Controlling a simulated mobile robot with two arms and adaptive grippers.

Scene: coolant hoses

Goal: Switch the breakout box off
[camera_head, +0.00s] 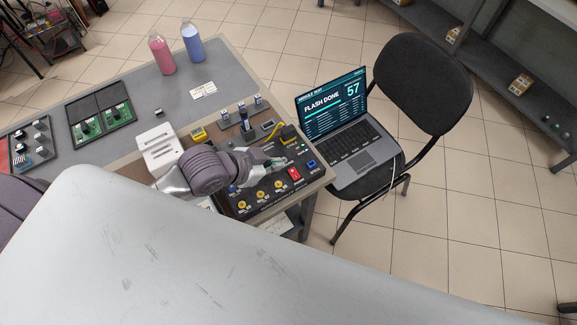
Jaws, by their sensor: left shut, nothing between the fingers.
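The breakout box (270,202) is a dark panel at the right end of the bench, with yellow round sockets along its front. A red switch (294,174) sits near its right side, beside a blue connector (311,164). Whether the switch is on or off is too small to tell. My left gripper (279,162) is shut and empty, over the box just up and left of the red switch. I cannot tell whether it touches anything. My left wrist hides part of the box. My right gripper is out of view.
A laptop (350,155) reading "FLASH DONE" stands on a black chair (423,85) right of the bench. Yellow cable (277,128) and small plugs (245,120) are behind the box. A white unit (158,148), green boards (103,120) and two bottles (162,55) stand left.

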